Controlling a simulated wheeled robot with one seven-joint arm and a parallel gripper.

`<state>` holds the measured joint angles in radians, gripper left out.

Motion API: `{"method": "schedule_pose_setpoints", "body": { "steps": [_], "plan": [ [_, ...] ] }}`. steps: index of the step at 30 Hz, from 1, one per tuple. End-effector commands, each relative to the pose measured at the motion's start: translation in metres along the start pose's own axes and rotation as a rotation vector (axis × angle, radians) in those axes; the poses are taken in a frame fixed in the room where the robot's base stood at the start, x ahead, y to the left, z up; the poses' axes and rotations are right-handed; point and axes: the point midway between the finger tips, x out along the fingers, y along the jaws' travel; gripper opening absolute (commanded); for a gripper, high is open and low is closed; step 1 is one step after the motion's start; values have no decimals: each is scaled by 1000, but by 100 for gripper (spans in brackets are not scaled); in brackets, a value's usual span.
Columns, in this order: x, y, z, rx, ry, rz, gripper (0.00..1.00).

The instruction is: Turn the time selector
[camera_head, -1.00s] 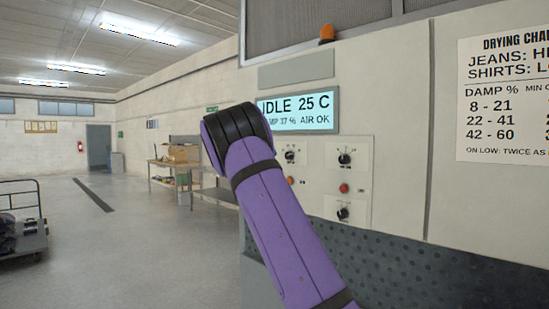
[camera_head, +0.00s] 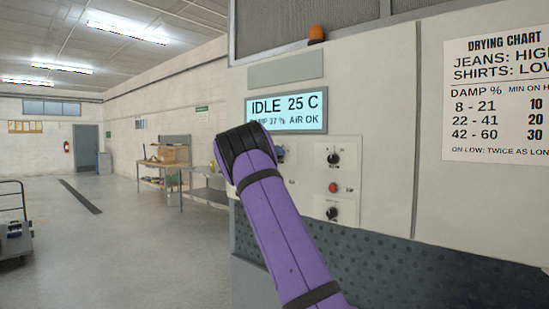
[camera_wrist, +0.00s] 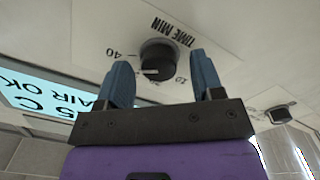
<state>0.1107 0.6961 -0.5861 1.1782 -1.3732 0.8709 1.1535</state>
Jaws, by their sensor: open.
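The time selector is a round black knob (camera_wrist: 157,60) on a pale plate marked "TIME MIN", with a scale showing 40 and 10. In the wrist view my gripper (camera_wrist: 161,68) is open, with one blue finger on each side of the knob. I cannot tell whether the fingers touch it. The knob there is mostly hidden by the arm and finger.
A lit display (camera_head: 287,111) reads "IDLE 25 C". To the right are an upper knob (camera_head: 334,157), a red button (camera_head: 333,187) and a lower knob (camera_head: 332,213). An orange beacon (camera_head: 316,34) tops the panel. Another knob (camera_wrist: 280,113) shows in the wrist view. Open floor lies left.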

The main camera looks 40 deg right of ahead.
Motion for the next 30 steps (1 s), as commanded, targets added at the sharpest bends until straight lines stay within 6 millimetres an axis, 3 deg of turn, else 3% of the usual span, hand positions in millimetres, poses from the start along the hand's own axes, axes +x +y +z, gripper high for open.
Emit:
{"method": "schedule_pose_setpoints", "body": {
  "steps": [3,9,20,30],
  "plan": [
    [0,0,0,0,0,0,59],
    [0,0,0,0,0,0,13],
    [0,0,0,-42,0,1,12],
    [-1,0,0,-271,5,4,12]
  ]
}}
